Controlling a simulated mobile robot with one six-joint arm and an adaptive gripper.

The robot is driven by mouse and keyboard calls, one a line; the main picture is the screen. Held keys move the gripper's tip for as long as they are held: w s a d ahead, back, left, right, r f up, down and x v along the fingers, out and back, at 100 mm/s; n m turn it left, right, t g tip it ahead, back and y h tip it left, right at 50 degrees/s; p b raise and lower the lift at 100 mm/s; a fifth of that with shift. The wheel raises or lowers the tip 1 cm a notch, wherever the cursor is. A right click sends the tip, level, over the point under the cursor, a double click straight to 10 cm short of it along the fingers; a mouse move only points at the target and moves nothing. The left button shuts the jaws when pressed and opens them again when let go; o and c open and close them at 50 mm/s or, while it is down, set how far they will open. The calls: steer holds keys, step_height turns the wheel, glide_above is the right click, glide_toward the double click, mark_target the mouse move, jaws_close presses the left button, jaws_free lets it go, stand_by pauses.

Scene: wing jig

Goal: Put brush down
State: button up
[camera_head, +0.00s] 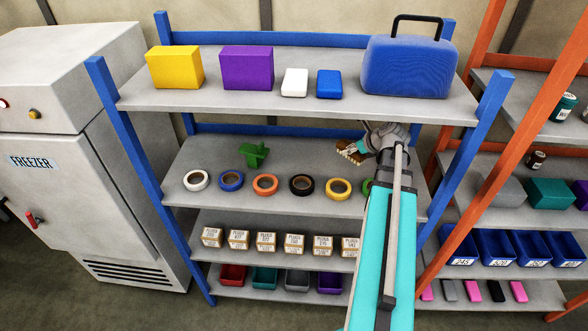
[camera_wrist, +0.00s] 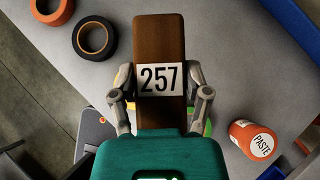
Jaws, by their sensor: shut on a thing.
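The brush (camera_wrist: 158,35) has a brown wooden body with a white label reading 257 in the wrist view. My gripper (camera_wrist: 161,95) is shut on it, with one finger on each side. In the head view the brush (camera_head: 349,150) shows brown with pale bristles, just left of my gripper (camera_head: 370,148). It is held above the second shelf (camera_head: 215,158), below the top shelf. My arm hides part of that shelf's right end. I cannot tell whether the brush touches the shelf.
Several tape rolls, including an orange one (camera_head: 265,184) and a black one (camera_head: 301,186), line the second shelf's front. A green object (camera_head: 253,154) stands behind them. A PASTE jar (camera_wrist: 254,139) lies right of the brush in the wrist view. Blue posts (camera_head: 465,145) bound the rack.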

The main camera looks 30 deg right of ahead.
steer(key=shift+s+d, duration=0.1)
steer(key=shift+d, duration=0.1)
steer(key=shift+w+d+f+b, duration=0.25)
steer(key=shift+w+d+b, duration=0.05)
steer(key=shift+w+d, duration=0.1)
steer(key=w+d+f+b, duration=0.2)
steer(key=w, duration=0.1)
steer(key=w+d+f+b, duration=0.2)
steer(key=w+f+b, duration=0.1)
steer(key=w+d+f+b, duration=0.2)
steer(key=w, duration=0.1)
steer(key=shift+w+f+b, duration=0.3)
steer(key=shift+f+b, duration=0.05)
steer(key=shift+f, duration=0.05)
steer(key=shift+w+d+f+b, duration=0.15)
steer(key=shift+w+f+b, duration=0.2)
steer(key=shift+b, duration=0.05)
steer(key=shift+w+d+f+b, duration=0.15)
steer(key=shift+w+f+b, duration=0.15)
steer(key=shift+f+b, duration=1.7)
steer(key=shift+f, duration=0.15)
